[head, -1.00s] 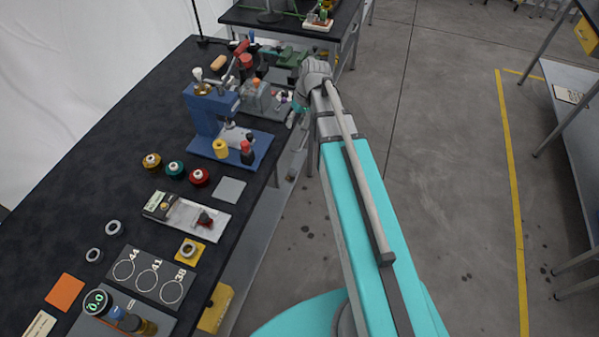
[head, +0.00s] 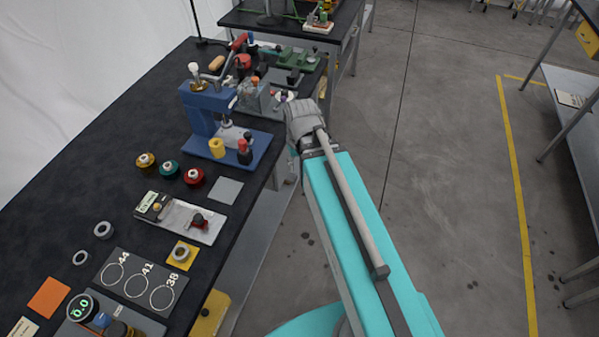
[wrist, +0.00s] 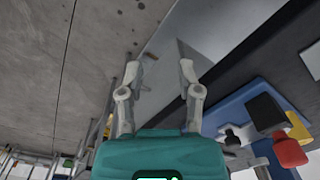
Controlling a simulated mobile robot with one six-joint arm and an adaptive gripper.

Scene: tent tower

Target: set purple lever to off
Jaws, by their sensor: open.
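A small purple part (head: 284,97), perhaps the purple lever, shows on a grey fixture (head: 262,103) at the table's right edge, just left of my wrist in the head view. It is too small to tell its setting. I see no purple lever in the wrist view. My gripper (wrist: 159,72) is open and empty in the wrist view, its two fingers apart over the floor and table's edge. In the head view my wrist hides the gripper, beside the table's right edge.
A blue press (head: 204,118) with yellow and red knobs stands nearby; it also shows in the wrist view (wrist: 243,97). A red-handled device (head: 237,43) and a green fixture (head: 297,58) stand farther back. Several spools and plates lie nearer. The floor (head: 440,160) to the right is clear.

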